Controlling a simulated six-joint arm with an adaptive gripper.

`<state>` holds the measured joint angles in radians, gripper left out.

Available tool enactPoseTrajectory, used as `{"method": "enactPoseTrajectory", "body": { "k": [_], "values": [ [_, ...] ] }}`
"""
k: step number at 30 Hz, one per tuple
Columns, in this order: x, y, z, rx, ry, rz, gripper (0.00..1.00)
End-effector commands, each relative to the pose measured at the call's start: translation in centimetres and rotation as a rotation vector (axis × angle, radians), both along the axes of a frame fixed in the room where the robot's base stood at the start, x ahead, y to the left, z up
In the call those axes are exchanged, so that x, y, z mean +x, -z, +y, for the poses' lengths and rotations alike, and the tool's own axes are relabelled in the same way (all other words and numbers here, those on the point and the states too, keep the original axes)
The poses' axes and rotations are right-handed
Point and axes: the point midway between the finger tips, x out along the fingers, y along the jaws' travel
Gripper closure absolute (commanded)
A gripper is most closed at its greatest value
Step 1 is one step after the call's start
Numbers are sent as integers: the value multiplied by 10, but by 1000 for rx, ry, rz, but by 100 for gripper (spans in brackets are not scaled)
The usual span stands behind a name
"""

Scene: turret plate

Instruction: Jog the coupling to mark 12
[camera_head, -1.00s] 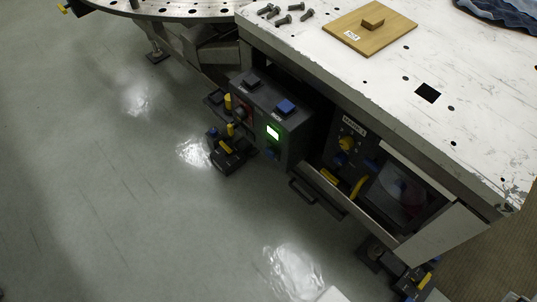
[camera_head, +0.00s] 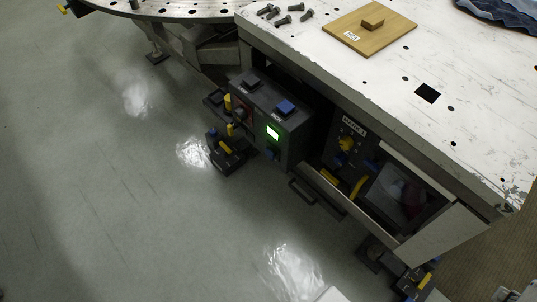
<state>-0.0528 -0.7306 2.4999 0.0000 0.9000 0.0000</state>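A round turret plate (camera_head: 185,14) with holes along its rim shows at the top edge, cut off by the frame. The coupling and the number marks cannot be made out from here. A dark control box (camera_head: 262,118) hangs under the table's front edge. It has a blue button (camera_head: 285,107) and a dark button (camera_head: 251,85) on top, and a lit green-white display (camera_head: 272,132) on its front. My gripper is not in this view.
The white worktable (camera_head: 455,70) carries several bolts (camera_head: 283,20), a wooden board (camera_head: 356,38) with a small block and a blue cloth (camera_head: 500,12). Below it, an open drawer (camera_head: 325,193) and an open panel (camera_head: 440,235) jut out. The grey floor (camera_head: 110,200) at left is clear.

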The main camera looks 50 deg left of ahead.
Motion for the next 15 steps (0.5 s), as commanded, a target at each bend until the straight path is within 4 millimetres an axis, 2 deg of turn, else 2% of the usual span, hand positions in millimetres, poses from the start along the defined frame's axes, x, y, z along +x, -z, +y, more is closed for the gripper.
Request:
{"method": "enactPoseTrajectory", "body": {
  "k": [15],
  "values": [
    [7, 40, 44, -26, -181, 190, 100]
  ]
}}
